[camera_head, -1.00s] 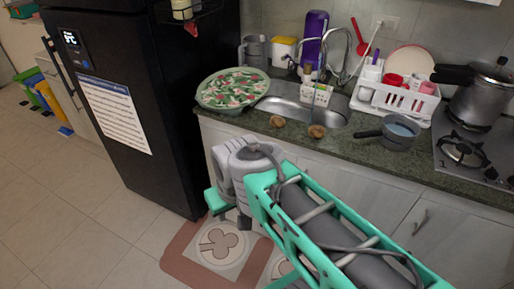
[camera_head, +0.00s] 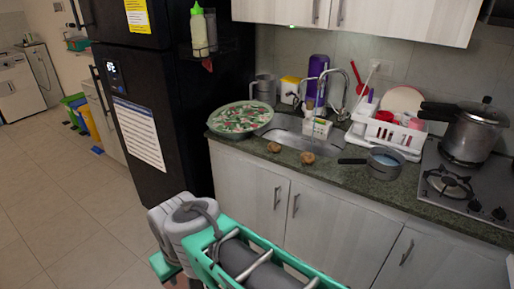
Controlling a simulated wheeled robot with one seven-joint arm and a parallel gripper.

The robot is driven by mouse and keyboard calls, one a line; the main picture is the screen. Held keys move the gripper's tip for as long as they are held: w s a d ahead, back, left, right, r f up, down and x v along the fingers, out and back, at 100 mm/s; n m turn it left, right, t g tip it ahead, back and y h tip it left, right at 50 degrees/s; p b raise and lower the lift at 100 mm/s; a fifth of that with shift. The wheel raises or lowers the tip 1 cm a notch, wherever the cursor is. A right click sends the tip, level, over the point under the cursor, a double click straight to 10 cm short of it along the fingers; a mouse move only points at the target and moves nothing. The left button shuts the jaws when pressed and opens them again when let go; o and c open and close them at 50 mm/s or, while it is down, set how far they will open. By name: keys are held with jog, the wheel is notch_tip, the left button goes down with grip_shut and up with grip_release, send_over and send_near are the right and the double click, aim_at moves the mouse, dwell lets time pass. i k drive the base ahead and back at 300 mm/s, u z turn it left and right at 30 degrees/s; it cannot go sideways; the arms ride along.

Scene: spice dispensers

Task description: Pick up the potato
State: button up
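Two small brown round things that look like potatoes lie on the dark green counter, in front of the sink. The left potato (camera_head: 274,147) is near the counter's front edge. The right potato (camera_head: 308,158) is a little nearer the saucepan. They are apart from each other, and nothing holds them. My green and grey arm shows at the bottom centre, low in front of the cabinets and well short of the counter. My gripper's fingertips do not show, so its opening is not visible.
The counter (camera_head: 345,176) also holds a patterned round tray (camera_head: 240,117) at left, a saucepan (camera_head: 385,163) at right, and a white dish rack (camera_head: 385,136) behind. A pressure cooker (camera_head: 471,132) stands on the stove. A black fridge (camera_head: 150,130) bounds the left. Floor at left is clear.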

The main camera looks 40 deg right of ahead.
aim_at(274, 147)
jog(key=z, duration=0.2)
jog(key=i, duration=0.85)
jog(key=z, duration=0.15)
